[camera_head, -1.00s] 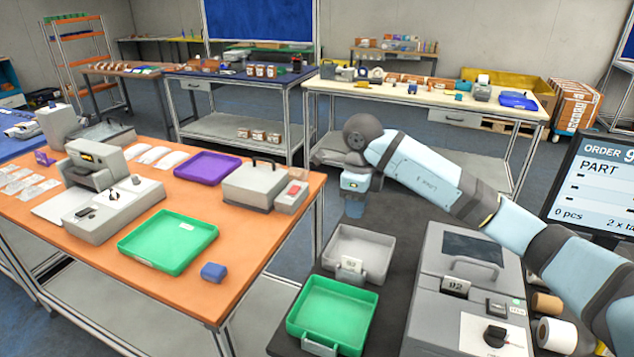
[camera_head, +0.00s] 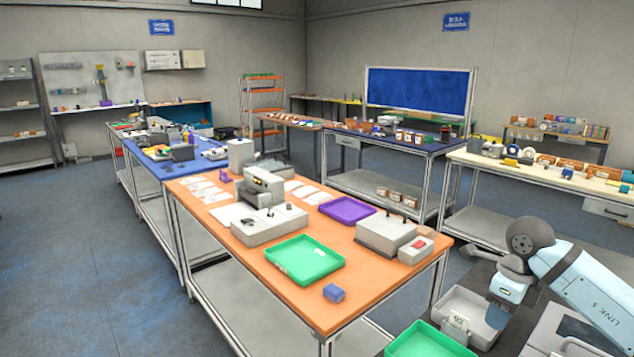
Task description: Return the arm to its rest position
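My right arm (camera_head: 590,290) comes in from the right edge of the head view and bends down at a dark round joint. My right gripper (camera_head: 497,316) hangs below it, pointing down, in front of the right part of a grey tray (camera_head: 455,305). Its fingers are small and dark, so I cannot tell whether they are open or shut, or whether they touch the tray. I see nothing held in it. My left gripper is not in view.
A green tray (camera_head: 425,342) sits in front of the grey one, cut off by the frame. An orange table (camera_head: 350,290) to the left bears another green tray (camera_head: 304,260), a purple tray (camera_head: 347,210), a blue block (camera_head: 333,293) and grey devices. Open floor lies at far left.

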